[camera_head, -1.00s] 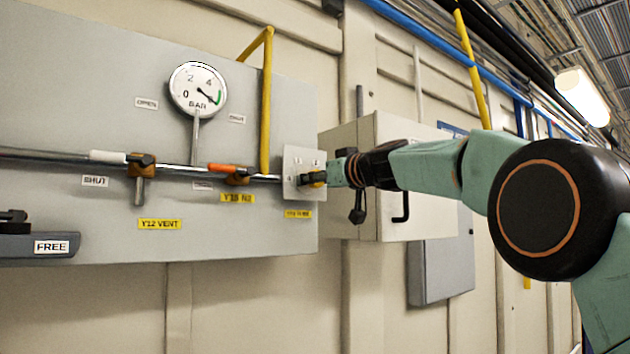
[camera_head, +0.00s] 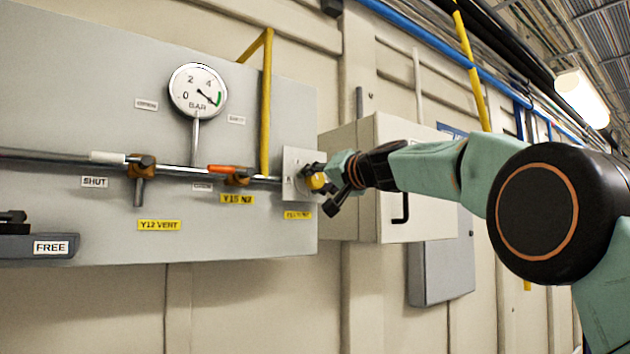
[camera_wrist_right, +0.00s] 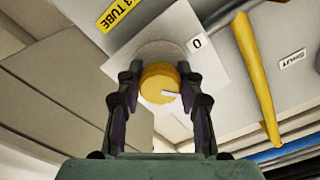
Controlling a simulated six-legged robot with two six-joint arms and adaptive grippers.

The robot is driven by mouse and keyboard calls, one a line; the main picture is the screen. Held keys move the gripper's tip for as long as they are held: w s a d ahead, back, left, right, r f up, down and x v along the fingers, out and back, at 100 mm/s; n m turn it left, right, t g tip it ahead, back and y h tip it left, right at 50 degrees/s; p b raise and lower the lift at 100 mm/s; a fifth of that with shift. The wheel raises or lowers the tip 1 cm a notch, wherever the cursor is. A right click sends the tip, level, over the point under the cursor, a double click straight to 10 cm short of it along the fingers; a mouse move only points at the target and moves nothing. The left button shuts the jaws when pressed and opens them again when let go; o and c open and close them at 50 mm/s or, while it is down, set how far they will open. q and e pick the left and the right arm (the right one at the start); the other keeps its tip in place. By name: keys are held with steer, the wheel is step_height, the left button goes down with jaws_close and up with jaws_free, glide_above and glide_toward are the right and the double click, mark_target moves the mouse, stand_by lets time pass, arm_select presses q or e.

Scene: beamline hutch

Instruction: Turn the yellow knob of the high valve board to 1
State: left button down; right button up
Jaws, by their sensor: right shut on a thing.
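The yellow knob (camera_head: 318,182) sits on a light square plate (camera_head: 296,160) at the right end of the high valve board (camera_head: 90,60). My right gripper (camera_head: 328,182) reaches it from the right. In the right wrist view the knob (camera_wrist_right: 159,84) is between the two fingers of my right gripper (camera_wrist_right: 160,92), which are shut on its sides. A pale mark shows on the knob's face. A "0" label (camera_wrist_right: 196,43) is on the plate; I cannot read a 1 there. My left gripper is in neither view.
A gauge (camera_head: 198,90), a horizontal pipe with a white-handled valve (camera_head: 108,158) and an orange-handled valve (camera_head: 228,169), and a yellow pipe (camera_head: 266,100) are on the board. A beige cabinet (camera_head: 345,222) stands just right of it.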

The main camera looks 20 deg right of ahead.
steer(key=shift+w+a+f+m, duration=0.1)
steer(key=shift+f+m, duration=0.3)
steer(key=shift+m, duration=0.2)
steer(key=o, duration=1.2)
steer(key=shift+r, duration=0.25)
